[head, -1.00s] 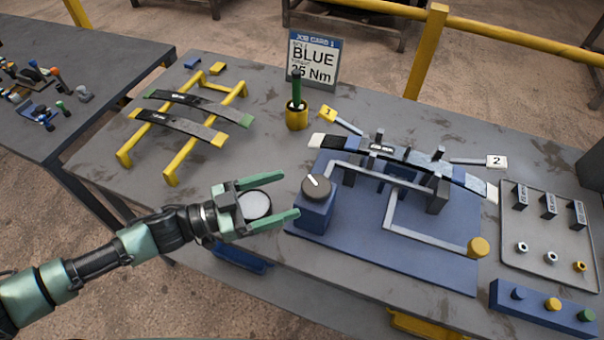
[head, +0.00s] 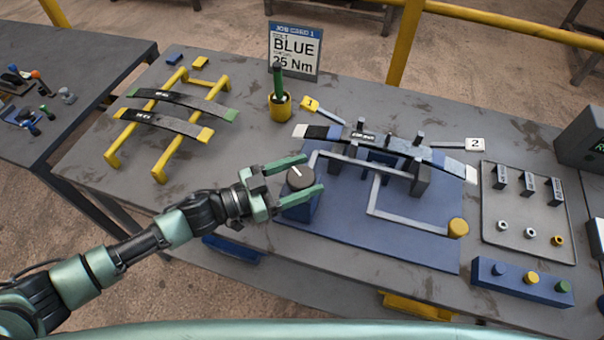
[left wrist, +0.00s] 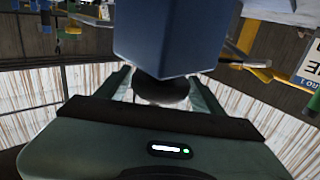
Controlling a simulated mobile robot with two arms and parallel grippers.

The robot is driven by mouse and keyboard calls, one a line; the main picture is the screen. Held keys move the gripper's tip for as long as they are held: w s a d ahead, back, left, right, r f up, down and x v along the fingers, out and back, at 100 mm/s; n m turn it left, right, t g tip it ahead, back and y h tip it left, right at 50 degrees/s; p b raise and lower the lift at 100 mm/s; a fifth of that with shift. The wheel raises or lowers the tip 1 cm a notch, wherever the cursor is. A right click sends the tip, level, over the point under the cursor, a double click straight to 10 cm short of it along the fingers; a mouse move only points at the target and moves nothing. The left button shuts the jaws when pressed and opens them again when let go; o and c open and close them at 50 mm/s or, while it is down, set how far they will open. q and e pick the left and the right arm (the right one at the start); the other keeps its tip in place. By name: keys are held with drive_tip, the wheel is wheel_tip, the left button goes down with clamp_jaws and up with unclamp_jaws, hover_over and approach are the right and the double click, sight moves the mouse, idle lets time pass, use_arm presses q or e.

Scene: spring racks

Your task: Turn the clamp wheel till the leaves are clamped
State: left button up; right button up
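The clamp wheel is a dark round knob (head: 300,178) with a white mark, on a blue block (head: 298,207) at the left of the blue fixture base (head: 350,238). Spring leaves (head: 345,137) lie across the fixture's grey posts. My left gripper (head: 306,176) is open, with one green finger on each side of the knob; whether they touch it I cannot tell. In the left wrist view the blue block (left wrist: 165,40) and the dark knob (left wrist: 162,90) sit between the fingers. My right gripper is not in view.
A yellow rack (head: 180,140) with two spring leaves stands at left. A yellow cup (head: 280,105) and a job card (head: 296,50) stand behind. A grey tray (head: 515,240) with small parts and a blue button box (head: 500,272) are at right.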

use_arm(q)
drive_tip(key=c, duration=0.9)
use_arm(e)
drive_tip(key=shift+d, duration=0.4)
